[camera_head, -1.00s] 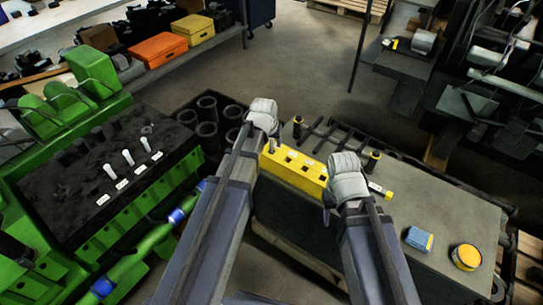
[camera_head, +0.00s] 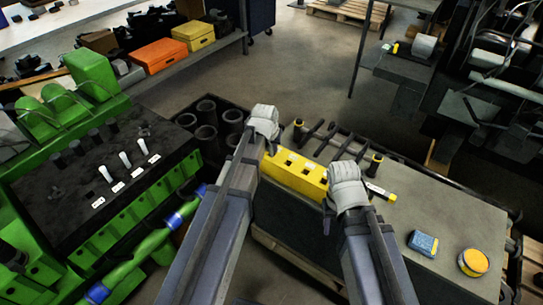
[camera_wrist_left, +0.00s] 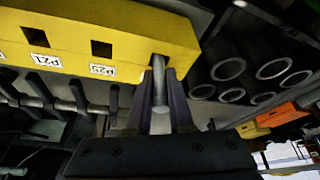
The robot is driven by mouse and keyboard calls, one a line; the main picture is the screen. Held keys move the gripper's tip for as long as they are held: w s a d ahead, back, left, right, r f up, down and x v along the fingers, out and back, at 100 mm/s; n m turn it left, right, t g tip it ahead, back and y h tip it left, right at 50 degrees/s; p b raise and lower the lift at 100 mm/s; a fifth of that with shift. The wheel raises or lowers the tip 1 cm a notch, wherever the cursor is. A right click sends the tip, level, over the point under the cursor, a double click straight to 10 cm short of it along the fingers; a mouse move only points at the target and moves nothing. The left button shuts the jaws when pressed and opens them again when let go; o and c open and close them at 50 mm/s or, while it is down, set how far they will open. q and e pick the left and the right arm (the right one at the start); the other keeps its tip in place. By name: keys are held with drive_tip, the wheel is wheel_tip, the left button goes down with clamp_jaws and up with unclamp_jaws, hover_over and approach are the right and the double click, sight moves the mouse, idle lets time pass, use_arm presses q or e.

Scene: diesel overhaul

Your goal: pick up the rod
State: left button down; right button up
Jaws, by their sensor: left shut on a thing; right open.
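A grey metal rod (camera_wrist_left: 159,88) stands in the end hole of a yellow rack (camera_wrist_left: 110,30) with square holes and paper labels. My left gripper (camera_wrist_left: 160,85) is shut on the rod, one dark finger on each side, close against the rack. In the head view my left gripper (camera_head: 270,146) is at the left end of the yellow rack (camera_head: 296,174); its hand hides the rod there. My right gripper (camera_head: 327,220) is open over the bench at the rack's right end, its fingers mostly hidden behind its hand.
The grey bench (camera_head: 445,205) also holds a blue box (camera_head: 422,243), a round yellow tin (camera_head: 473,262) and dark T-shaped tools behind the rack. A crate of dark cylinders (camera_head: 207,107) stands left of the bench. The green engine (camera_head: 95,90) has several white pegs on its dark top.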

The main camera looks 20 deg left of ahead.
idle(0.7)
use_arm(q)
wheel_tip(320, 180, up, 10)
drive_tip(key=p, duration=1)
drive_tip(key=shift+r, duration=0.15)
drive_tip(key=shift+r+p, duration=2.15)
drive_tip(key=shift+p, duration=0.2)
drive_tip(key=shift+r, duration=0.1)
wheel_tip(320, 180, up, 7)
drive_tip(key=p, duration=0.7)
